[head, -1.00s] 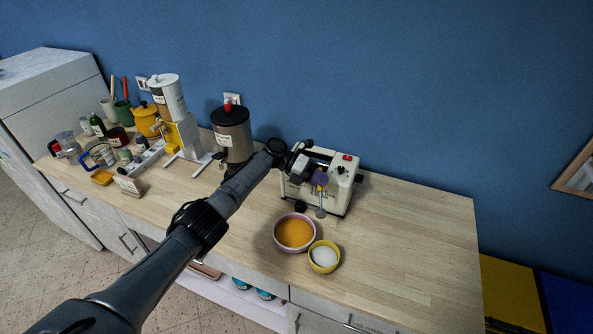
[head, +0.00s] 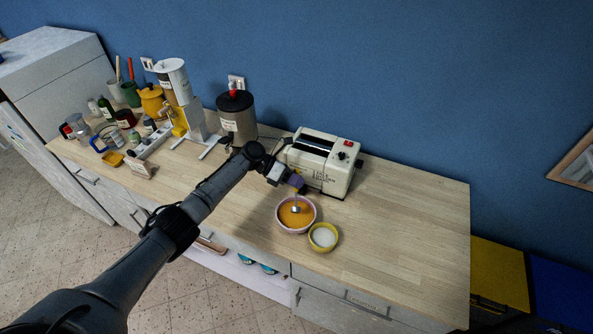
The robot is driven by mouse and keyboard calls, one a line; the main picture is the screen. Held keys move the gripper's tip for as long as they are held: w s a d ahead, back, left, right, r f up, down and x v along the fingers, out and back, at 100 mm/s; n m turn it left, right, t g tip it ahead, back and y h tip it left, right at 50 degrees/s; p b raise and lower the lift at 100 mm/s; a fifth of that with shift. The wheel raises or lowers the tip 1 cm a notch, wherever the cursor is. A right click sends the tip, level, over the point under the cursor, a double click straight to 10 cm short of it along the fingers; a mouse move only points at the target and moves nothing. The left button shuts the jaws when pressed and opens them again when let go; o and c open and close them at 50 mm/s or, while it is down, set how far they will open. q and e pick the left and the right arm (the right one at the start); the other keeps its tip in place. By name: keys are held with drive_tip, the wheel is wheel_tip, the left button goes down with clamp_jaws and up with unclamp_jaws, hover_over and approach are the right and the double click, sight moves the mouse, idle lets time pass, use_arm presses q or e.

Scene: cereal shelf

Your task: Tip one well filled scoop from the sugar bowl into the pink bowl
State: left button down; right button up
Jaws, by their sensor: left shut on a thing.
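The pink bowl (head: 282,226) stands on the counter near its front edge, with orange contents inside. The sugar bowl (head: 325,248) is yellow, holds white sugar and stands just right of and in front of the pink bowl. My left gripper (head: 289,179) is shut on a scoop with a purple handle (head: 297,182). The scoop's small grey head (head: 295,209) points down and shows against the orange contents of the pink bowl. I cannot tell whether it touches the contents or holds any sugar. My right gripper is not in view.
A cream toaster-like machine (head: 338,172) stands right behind the gripper. A dark canister (head: 236,120) and a white dispenser (head: 175,85) stand further left, with several jars beyond. The counter (head: 410,215) to the right is clear.

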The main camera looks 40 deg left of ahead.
use_arm(q)
drive_tip(key=shift+s+d+r+m+t+y+p, duration=0.2)
drive_tip(key=shift+s+d+m, duration=0.1)
drive_tip(key=shift+s, duration=0.1)
drive_tip(key=shift+s+d+r+m+t+y+p, duration=0.1)
drive_tip(key=shift+s+d+r+m+y+p, duration=0.1)
drive_tip(key=shift+s+m, duration=0.15)
drive_tip(key=s+d+m+t, duration=0.1)
drive_tip(key=s+d+m+t+y, duration=0.1)
drive_tip(key=s, duration=0.1)
drive_tip(key=shift+d+y+b, duration=0.1)
drive_tip(key=shift+y+b, duration=0.2)
drive_tip(key=shift+b, duration=0.05)
drive_tip(key=s+d+r+m+t+y+p, duration=0.2)
drive_tip(key=s+d+m+t+p, duration=0.2)
drive_tip(key=p, duration=0.3)
drive_tip(key=shift+s+r+m, duration=0.4)
drive_tip(key=shift+s+m, duration=0.05)
drive_tip(key=shift+s, duration=0.05)
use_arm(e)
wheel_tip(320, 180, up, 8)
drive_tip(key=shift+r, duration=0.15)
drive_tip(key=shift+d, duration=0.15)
